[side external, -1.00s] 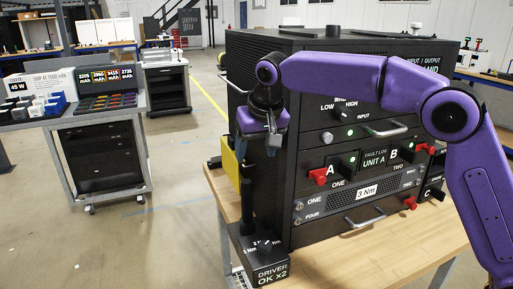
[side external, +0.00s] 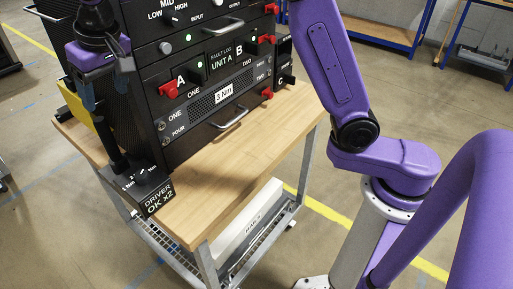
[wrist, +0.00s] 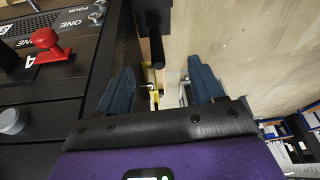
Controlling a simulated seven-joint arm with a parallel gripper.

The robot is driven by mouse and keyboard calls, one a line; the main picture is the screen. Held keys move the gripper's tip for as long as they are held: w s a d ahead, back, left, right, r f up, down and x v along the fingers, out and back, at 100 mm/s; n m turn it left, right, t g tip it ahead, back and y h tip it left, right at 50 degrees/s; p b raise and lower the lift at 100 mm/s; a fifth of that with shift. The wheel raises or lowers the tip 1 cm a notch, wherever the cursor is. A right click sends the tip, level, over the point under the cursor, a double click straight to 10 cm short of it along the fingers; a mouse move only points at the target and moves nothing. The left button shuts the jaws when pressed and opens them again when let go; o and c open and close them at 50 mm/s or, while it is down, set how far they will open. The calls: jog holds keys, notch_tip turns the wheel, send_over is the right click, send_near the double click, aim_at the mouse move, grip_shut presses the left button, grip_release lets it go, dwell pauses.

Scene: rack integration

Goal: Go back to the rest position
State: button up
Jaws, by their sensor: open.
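My gripper (side external: 106,86) is at the upper left of the side view, beside the black rack's left front edge. In the wrist view its two blue fingers (wrist: 162,86) are spread wide with nothing held between them. A black driver (side external: 109,140) stands upright in its dock (side external: 150,190), labelled "DRIVER OK x2", on the table corner. The gripper is close above or beside the driver's upper end. In the wrist view the dark driver (wrist: 154,30) shows beyond the fingers, apart from both.
The black rack (side external: 185,130) stands on a wooden table (side external: 250,150), with red handles (side external: 168,90) and a bar handle (side external: 231,118) jutting from its front. A yellow part (side external: 78,110) is at its left side.

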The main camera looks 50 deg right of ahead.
jog(key=s+d+f+n+g, duration=0.1)
jog(key=s+d+f+n, duration=0.2)
jog(key=s+d, duration=0.5)
jog(key=s+d+f+n+g, duration=0.1)
jog(key=s+d+f+n, duration=0.3)
jog(key=s+d, duration=0.4)
jog(key=s+d+f+n+g, duration=0.1)
jog(key=s+d+f+n, duration=0.3)
jog(key=s+d, duration=0.5)
jog(key=s, duration=1)
jog(key=shift+s+g, duration=0.35)
jog(key=shift+g, duration=0.05)
